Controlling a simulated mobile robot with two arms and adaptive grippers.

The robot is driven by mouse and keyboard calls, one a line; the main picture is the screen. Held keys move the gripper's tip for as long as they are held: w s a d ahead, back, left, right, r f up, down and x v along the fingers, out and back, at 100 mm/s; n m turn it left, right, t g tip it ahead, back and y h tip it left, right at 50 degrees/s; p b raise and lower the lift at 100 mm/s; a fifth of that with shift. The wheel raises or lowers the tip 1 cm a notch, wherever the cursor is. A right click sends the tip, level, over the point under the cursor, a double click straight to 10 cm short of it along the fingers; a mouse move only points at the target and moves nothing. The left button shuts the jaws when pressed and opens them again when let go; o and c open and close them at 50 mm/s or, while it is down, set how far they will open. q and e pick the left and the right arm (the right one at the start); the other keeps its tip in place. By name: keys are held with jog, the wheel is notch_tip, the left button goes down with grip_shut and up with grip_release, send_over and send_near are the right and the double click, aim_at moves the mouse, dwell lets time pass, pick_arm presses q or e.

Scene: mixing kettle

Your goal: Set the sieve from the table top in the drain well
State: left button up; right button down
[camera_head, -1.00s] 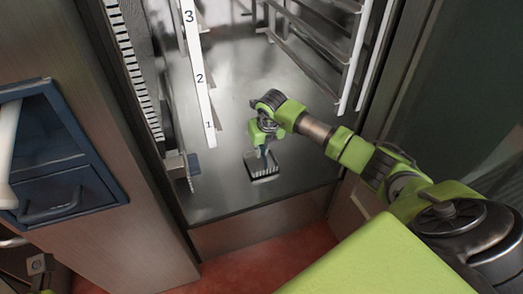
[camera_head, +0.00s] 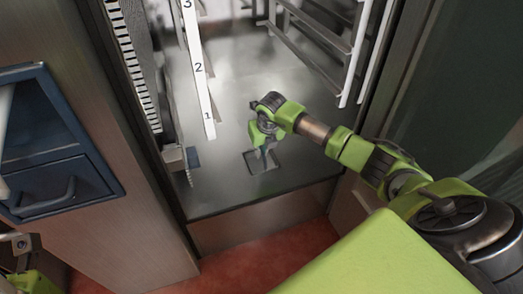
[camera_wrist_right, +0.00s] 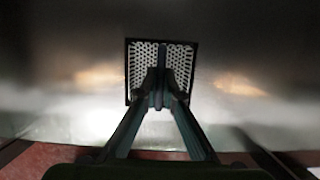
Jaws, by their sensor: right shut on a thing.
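The sieve is a small perforated square plate (camera_wrist_right: 143,58) with an upright fin in its middle. My right gripper (camera_wrist_right: 161,95) is shut on that fin in the right wrist view. The drain well (camera_wrist_right: 127,70) is a dark square frame around the plate. In the head view, the drain well (camera_head: 249,164) lies in the metal floor, and my right gripper (camera_head: 266,149) points down into it. The sieve sits within the well's outline; whether it rests fully on the bottom I cannot tell. Part of my left arm shows at the lower left, without its fingers.
A numbered white strip (camera_head: 205,95) and a slotted rail stand left of the well. Metal rack rails (camera_head: 318,58) stand at the back right. A blue drawer unit (camera_head: 60,160) is at far left. The metal floor around the well is clear.

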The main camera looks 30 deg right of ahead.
jog(key=shift+f, duration=0.3)
dwell(0.8)
jog(key=c, duration=2.1)
grip_release()
jog(key=shift+f, duration=0.1)
jog(key=o, duration=0.5)
jog(key=shift+c, duration=0.2)
